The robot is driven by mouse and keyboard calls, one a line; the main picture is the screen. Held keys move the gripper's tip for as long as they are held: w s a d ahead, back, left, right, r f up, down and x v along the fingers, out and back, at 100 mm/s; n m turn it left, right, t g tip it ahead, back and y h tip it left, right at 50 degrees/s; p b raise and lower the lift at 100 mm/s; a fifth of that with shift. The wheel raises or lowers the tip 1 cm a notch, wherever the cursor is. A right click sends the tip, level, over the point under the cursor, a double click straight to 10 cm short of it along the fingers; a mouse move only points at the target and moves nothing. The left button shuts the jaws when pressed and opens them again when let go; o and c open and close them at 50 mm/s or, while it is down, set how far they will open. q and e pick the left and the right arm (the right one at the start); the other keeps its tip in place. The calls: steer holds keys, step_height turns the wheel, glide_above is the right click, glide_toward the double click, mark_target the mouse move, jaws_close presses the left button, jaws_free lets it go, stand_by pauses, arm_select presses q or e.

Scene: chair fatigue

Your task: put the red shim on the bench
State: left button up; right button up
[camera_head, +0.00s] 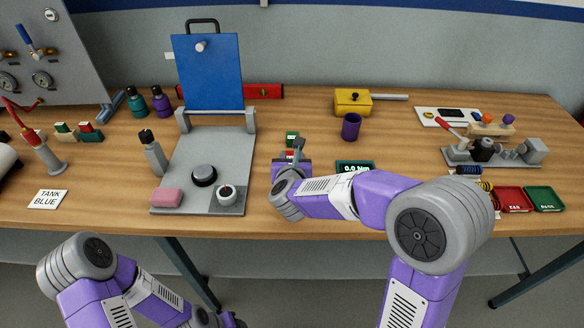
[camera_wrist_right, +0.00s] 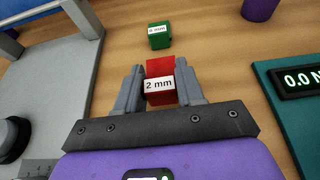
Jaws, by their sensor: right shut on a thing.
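The red shim (camera_wrist_right: 160,69) is a small red block with a white "2 mm" label. It sits between the two grey fingers of my right gripper (camera_wrist_right: 161,88), which is shut on it. In the head view the red shim (camera_head: 287,154) shows as a small patch beside the right gripper (camera_head: 293,157), over the wooden bench (camera_head: 330,120). I cannot tell whether its underside touches the bench. My left arm is low at the front left, below the bench edge. Its gripper (camera_head: 235,321) is mostly cut off by the bottom of the picture.
A green labelled block (camera_wrist_right: 159,37) stands just beyond the red shim. A grey fixture (camera_head: 235,150) with a blue panel is to the left. A teal display (camera_head: 355,166) is close on the right, and a purple cup (camera_head: 351,127) stands behind.

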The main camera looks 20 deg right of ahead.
step_height(320, 180, down, 2)
steer(key=shift+f, duration=0.15)
steer(key=shift+f+b, duration=0.1)
steer(key=shift+b, duration=0.35)
steer(key=o, duration=1)
